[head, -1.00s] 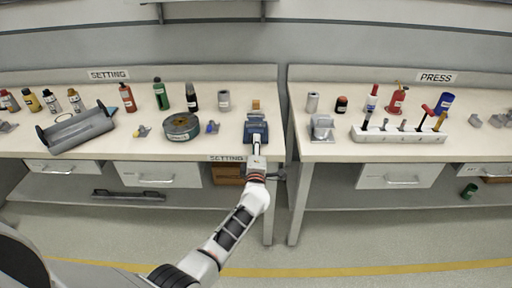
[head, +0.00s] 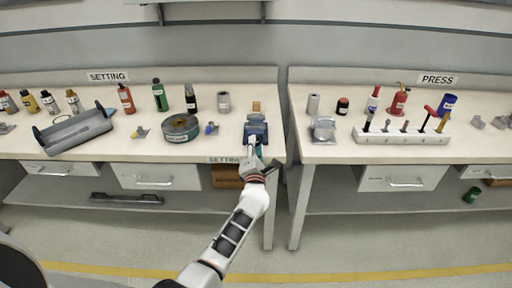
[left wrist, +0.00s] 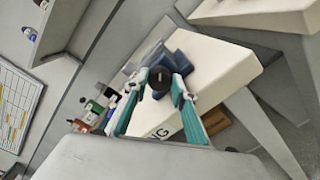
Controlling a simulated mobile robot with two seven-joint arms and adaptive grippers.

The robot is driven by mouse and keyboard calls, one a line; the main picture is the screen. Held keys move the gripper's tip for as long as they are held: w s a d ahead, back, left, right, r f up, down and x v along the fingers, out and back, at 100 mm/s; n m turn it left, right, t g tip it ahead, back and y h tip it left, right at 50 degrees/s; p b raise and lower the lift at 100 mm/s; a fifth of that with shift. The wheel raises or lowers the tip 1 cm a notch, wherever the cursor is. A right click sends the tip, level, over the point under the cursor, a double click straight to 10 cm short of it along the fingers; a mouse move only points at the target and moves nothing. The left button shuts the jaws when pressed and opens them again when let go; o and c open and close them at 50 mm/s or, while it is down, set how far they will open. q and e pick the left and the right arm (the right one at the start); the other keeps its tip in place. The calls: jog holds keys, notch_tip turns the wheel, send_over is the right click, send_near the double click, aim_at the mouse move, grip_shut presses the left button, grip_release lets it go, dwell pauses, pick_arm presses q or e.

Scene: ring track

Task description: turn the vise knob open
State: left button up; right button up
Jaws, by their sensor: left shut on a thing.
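The blue vise (head: 257,126) stands at the front right corner of the left bench. It also shows in the left wrist view (left wrist: 181,62). Its round dark knob (left wrist: 159,78) faces the wrist camera, between the teal fingers. My left gripper (head: 254,148) reaches up to the front of the vise from below and is shut on the knob. In the left wrist view the fingers (left wrist: 158,84) sit on either side of the knob. In the head view the knob is hidden behind the gripper. My right gripper is in neither view.
A small orange block (head: 256,107) lies behind the vise. A gap separates this bench from the right one (head: 330,153). Drawers hang below.

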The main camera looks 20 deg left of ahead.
pick_arm(q)
jog(key=shift+a, duration=0.1)
dwell(0.3)
jog(key=o, duration=1.1)
jog(key=shift+s+f, duration=0.1)
